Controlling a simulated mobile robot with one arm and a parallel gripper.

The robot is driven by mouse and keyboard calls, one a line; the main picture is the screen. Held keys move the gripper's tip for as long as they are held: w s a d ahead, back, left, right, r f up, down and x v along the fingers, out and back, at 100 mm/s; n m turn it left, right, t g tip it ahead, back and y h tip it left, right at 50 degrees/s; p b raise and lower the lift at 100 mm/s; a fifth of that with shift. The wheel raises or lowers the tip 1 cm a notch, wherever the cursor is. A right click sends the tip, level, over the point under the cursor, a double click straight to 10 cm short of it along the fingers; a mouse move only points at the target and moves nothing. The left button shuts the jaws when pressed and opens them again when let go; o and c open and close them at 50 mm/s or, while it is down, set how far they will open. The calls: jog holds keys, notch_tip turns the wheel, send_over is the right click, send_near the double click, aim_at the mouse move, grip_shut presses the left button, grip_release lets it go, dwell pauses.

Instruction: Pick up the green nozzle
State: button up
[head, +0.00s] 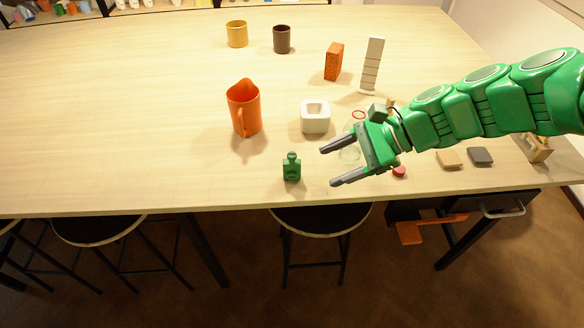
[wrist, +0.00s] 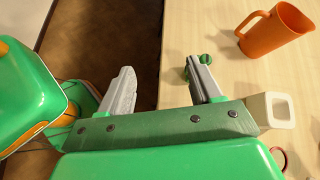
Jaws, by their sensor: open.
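The green nozzle (head: 291,168) stands upright on the table near its front edge in the head view. It is a small green piece with a wider body and a narrow top. My gripper (head: 326,167) is open and empty, to the right of the nozzle and apart from it, with its fingers pointing left. In the wrist view my gripper (wrist: 165,85) shows both fingers spread. The nozzle (wrist: 206,59) is there partly hidden behind the right finger.
An orange jug (head: 245,108) stands behind and left of the nozzle. A white square block with a hollow (head: 315,117) stands behind the gripper. The table (head: 130,165) is clear to the left. Stools stand below the front edge.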

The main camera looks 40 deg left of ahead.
aim_at(292, 169)
jog(key=shift+w+a+f+m+g+y, duration=0.35)
jog(key=shift+a+f+m, duration=0.45)
jog(key=shift+a+f, duration=0.8)
jog(key=shift+w+a+f+m+g+y, duration=0.3)
jog(key=shift+a+f+m, duration=0.5)
jog(key=shift+a+f, duration=0.8)
jog(key=shift+w+a+f+m+g+y, duration=0.15)
jog(key=shift+w+a+f+m+y, duration=0.5)
jog(key=shift+a+f, duration=0.95)
jog(key=shift+s+a+f+h, duration=0.15)
jog(key=shift+s+a+f, duration=0.25)
jog(key=shift+f, duration=0.25)
jog(key=shift+s+a+f+h, duration=0.15)
jog(key=shift+s+a+f, duration=0.15)
jog(key=shift+a+f, duration=0.25)
jog(key=shift+s+a+f, duration=0.35)
jog(key=shift+a, duration=0.05)
jog(key=shift+c, duration=0.2)
jog(key=c, duration=1)
jog(key=shift+r, duration=0.15)
